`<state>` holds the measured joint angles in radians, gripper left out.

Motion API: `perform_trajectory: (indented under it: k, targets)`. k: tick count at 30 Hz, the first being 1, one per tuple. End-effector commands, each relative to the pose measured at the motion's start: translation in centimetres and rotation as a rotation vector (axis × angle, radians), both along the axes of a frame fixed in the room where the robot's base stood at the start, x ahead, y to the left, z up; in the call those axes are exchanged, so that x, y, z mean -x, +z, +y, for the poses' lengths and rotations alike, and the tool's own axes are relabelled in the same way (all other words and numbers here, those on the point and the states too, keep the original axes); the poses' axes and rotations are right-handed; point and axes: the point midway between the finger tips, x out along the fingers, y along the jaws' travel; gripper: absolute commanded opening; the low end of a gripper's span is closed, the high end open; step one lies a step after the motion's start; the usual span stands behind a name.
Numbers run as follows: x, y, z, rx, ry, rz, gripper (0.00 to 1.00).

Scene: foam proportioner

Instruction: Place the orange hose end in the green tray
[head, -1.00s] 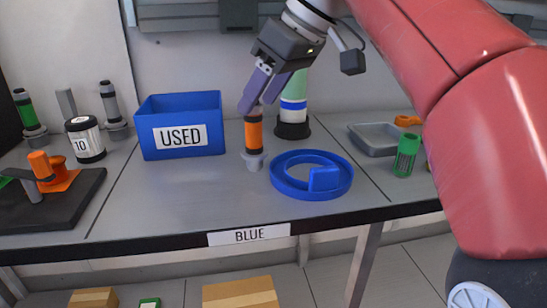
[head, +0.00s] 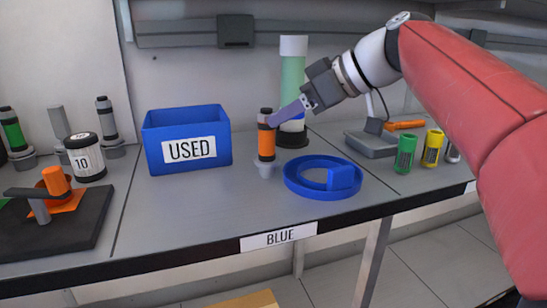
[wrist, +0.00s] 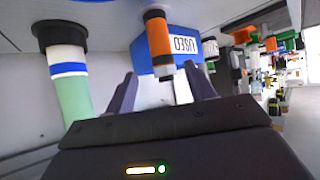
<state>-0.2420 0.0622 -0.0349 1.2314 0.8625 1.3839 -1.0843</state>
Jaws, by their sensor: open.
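The orange hose end (head: 266,142), an orange cylinder with dark and grey bands, stands upright in a small grey holder on the bench. My gripper (head: 288,116) is tilted, reaching in from the upper right, with its purple fingers beside the hose end's upper part. In the wrist view the hose end (wrist: 158,38) shows between and beyond the two spread fingers of my gripper (wrist: 161,88). The jaws are open; whether a finger touches it I cannot tell. No green tray is in view.
A blue bin (head: 187,140) marked USED stands left of the hose end, a blue ring-shaped tray (head: 305,190) at its right front. A green, blue and white cylinder (head: 292,85) stands behind. A grey tray (head: 370,146) and green canister (head: 404,153) are farther right.

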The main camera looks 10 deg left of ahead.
Motion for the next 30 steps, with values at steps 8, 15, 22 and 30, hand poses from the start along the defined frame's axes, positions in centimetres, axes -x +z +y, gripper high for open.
perform_trajectory:
  k: [8, 15, 22, 30]
  targets:
    - [-0.4, -1.7, 2.4, -0.001, 0.002, 0.000, 0.54]
    - [-0.7, -3.9, 5.1, 0.000, 0.002, 0.002, 0.54]
    - [-1.0, -4.6, 6.2, -0.001, 0.000, 0.000, 0.54]
    - [-1.0, -4.6, 6.1, -0.001, 0.000, 0.000, 0.39]
